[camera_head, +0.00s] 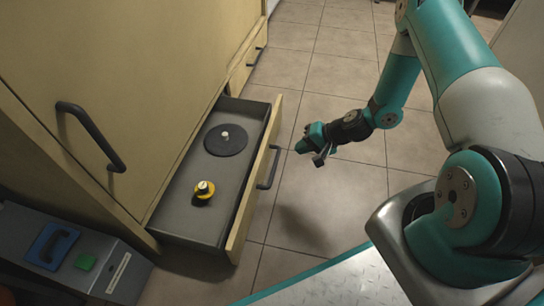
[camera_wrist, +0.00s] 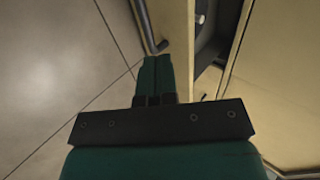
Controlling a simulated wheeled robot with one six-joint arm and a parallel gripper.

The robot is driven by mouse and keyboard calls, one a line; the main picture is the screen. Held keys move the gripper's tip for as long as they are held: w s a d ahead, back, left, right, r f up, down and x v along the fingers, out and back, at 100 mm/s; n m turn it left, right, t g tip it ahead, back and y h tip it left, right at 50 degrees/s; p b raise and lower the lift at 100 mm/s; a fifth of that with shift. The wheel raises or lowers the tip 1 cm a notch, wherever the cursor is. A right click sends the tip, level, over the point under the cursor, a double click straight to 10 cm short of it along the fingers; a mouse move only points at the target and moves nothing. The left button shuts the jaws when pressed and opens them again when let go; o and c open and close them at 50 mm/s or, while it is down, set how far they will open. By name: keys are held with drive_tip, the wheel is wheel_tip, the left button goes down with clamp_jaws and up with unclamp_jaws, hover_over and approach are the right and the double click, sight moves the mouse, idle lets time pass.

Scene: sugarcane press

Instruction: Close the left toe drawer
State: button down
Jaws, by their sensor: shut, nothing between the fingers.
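The toe drawer is pulled out from the base of the cream cabinet, with its cream front (camera_head: 252,190) standing well away from the cabinet. A dark bar handle (camera_head: 270,167) is on that front. In the drawer lie a dark round lid (camera_head: 226,140) with a pale knob and a small yellow object (camera_head: 204,192). My gripper (camera_head: 319,159) is outside the drawer, to the right of its front, apart from it, shut and empty. In the wrist view my shut fingers (camera_wrist: 157,60) point toward the handle (camera_wrist: 150,28) and drawer front (camera_wrist: 175,20).
A second toe drawer (camera_head: 247,65) farther along the cabinet looks shut. A black door handle (camera_head: 92,137) juts out above the open drawer. A grey box (camera_head: 70,255) with blue and green items stands at lower left. Tiled floor (camera_head: 325,85) is clear right of the drawer.

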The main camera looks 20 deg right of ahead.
sight(264, 155)
drive_tip(key=b+x, duration=0.2)
drive_tip(key=x, duration=0.1)
drive_tip(key=b+x, duration=0.2)
drive_tip(key=x, duration=0.1)
drive_tip(key=a+r+b+x, duration=0.1)
drive_tip(key=x, duration=0.2)
drive_tip(key=shift+w+a+f+b, duration=0.15)
drive_tip(key=shift+w+f+b, duration=0.05)
drive_tip(key=shift+w+b, duration=0.2)
drive_tip(key=shift+w+a+r, duration=0.25)
drive_tip(key=shift+w+a, duration=0.15)
drive_tip(key=shift+a, duration=0.1)
drive_tip(key=shift+a, duration=0.1)
